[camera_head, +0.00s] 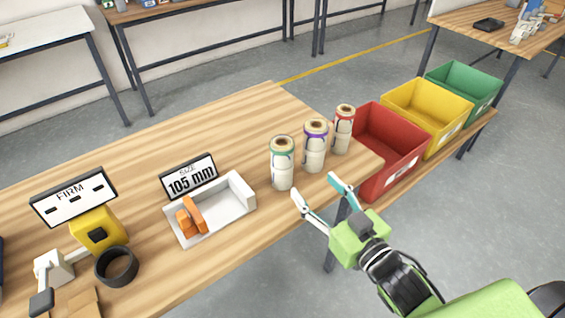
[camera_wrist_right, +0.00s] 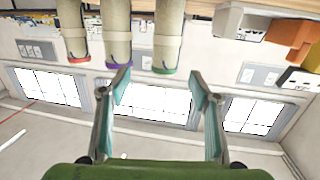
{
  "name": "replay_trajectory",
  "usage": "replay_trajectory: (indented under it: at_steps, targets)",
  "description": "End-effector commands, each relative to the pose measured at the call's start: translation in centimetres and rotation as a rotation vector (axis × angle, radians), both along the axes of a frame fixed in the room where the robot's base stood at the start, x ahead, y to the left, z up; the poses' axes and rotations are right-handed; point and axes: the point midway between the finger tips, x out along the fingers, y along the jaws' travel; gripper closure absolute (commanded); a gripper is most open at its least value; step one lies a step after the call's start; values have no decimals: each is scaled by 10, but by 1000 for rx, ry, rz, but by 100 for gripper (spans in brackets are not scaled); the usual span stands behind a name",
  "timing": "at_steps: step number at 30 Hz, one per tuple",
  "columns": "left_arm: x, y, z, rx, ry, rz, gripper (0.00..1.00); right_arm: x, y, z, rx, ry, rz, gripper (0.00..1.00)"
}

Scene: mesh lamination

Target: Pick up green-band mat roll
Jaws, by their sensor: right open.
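The green-band mat roll (camera_head: 283,172) stands upright on the wooden table, the nearest of three pale rolls in a row. It also shows upside down in the right wrist view (camera_wrist_right: 168,38), its green band between the lines of my fingers. My right gripper (camera_head: 316,187) is open and empty, just off the table's edge, to the right of and nearer than the roll. Its two fingers also show in the wrist view (camera_wrist_right: 160,82), apart and not visibly touching the roll. My left gripper is not in view.
The purple-band roll (camera_head: 315,157) and red-band roll (camera_head: 342,137) stand close behind. Red (camera_head: 390,165), yellow (camera_head: 432,125) and green (camera_head: 470,97) bins stand right.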

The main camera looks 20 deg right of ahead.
Motion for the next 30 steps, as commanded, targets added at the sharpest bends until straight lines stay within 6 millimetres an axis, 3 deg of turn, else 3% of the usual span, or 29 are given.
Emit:
replay_trajectory:
  at_steps: [3,6,19,30]
  targets:
    - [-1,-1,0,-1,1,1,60,-1,5,20,17,-68,32,43]
    - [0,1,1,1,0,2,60,4,8,26,23,-87,39,43]
    - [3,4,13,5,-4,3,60,67,23,27,23,-86,38,43]
    - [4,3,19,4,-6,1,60,96,28,27,22,-85,38,43]
